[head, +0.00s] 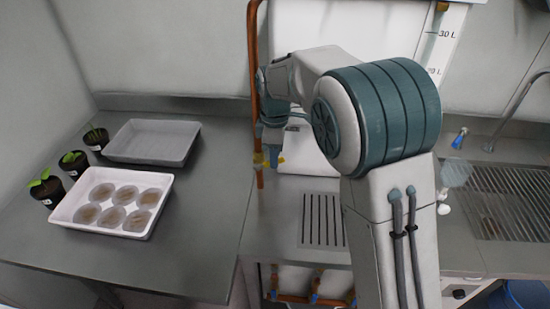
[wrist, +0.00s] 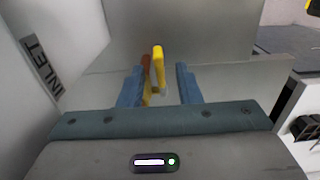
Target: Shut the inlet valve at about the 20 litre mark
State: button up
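The inlet valve's yellow handle (wrist: 158,66) stands upright between my fingers in the wrist view, in front of a copper pipe (wrist: 146,66). My gripper (wrist: 160,72) is open around the handle, with a visible gap on the right side. The left finger is close to the pipe and handle; I cannot tell if it touches. In the head view the valve (head: 259,160) shows as a small yellow part low on the vertical copper pipe (head: 254,90). The white tank (head: 345,25) has a scale (head: 437,50) marked 30 L and 20 L. My arm hides the lower scale, and the water level is not readable.
An INLET label (wrist: 41,66) is on the panel at left in the wrist view. A white tray with several round dishes (head: 58,214), a grey tray (head: 112,150) and potted seedlings (head: 75,163) stand on the left bench. A sink grate (head: 515,205) and faucet (head: 515,95) are at right.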

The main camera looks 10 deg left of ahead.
jog(key=shift+f, duration=1.15)
